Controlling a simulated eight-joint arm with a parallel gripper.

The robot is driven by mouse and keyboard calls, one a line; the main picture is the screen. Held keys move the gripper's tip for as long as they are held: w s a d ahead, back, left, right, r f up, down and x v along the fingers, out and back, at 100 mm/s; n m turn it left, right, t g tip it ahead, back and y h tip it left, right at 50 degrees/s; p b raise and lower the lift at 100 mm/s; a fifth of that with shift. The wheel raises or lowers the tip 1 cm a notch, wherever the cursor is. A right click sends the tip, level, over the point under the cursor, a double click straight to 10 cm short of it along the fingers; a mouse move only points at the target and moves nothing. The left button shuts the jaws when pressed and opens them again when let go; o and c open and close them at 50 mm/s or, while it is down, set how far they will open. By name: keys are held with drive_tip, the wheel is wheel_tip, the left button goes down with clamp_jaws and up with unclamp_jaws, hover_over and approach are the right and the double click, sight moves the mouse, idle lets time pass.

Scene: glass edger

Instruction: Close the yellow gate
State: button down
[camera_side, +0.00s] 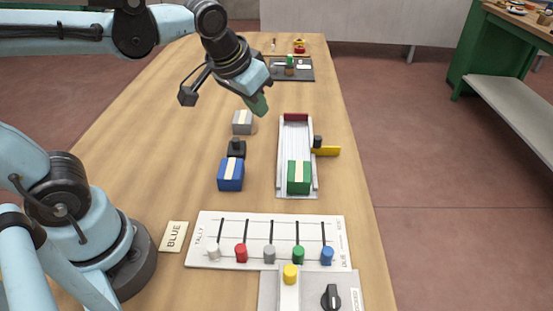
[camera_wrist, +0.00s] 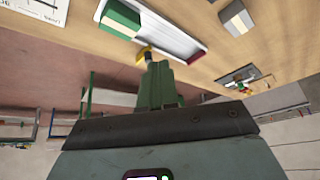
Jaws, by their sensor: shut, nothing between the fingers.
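The yellow gate (camera_side: 328,151) sticks out to the right from the right wall of the white channel (camera_side: 283,150), beside a black knob (camera_side: 318,141). It is swung outward, not across the channel. It also shows in the wrist view, as a small yellow piece (camera_wrist: 143,52) just beyond my fingertips and partly hidden by them. A green block with a cream stripe (camera_side: 299,177) sits in the near end of the channel. My gripper (camera_side: 258,106), with green fingers, is shut and empty. It hangs above the table, left of the channel's dark red far end (camera_side: 296,117).
A grey block (camera_side: 242,121), a black piece (camera_side: 236,148) and a blue block (camera_side: 230,175) stand left of the channel. A tally board (camera_side: 268,240) with coloured knobs and a panel with a black dial (camera_side: 331,296) lie nearer. The table's right edge runs close beside the gate.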

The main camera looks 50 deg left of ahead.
drive_tip(key=w+d+f+n+g+y, duration=0.1)
drive_tip(key=w+d+n+g+y, duration=0.1)
drive_tip(key=w+d, duration=0.4)
drive_tip(key=w+d+n+g+y, duration=0.1)
drive_tip(key=w+d+y, duration=0.1)
drive_tip(key=w+d, duration=0.5)
drive_tip(key=w+d+f+n+y, duration=0.2)
drive_tip(key=w+f, duration=0.2)
drive_tip(key=f, duration=0.1)
drive_tip(key=x, duration=0.8)
drive_tip(key=shift+a+f, duration=0.2)
drive_tip(key=shift+f, duration=0.1)
drive_tip(key=a, duration=0.2)
drive_tip(key=s+a, duration=0.1)
drive_tip(key=shift+f, duration=0.25)
drive_tip(key=shift+s+a, duration=0.3)
drive_tip(key=shift+a, duration=0.2)
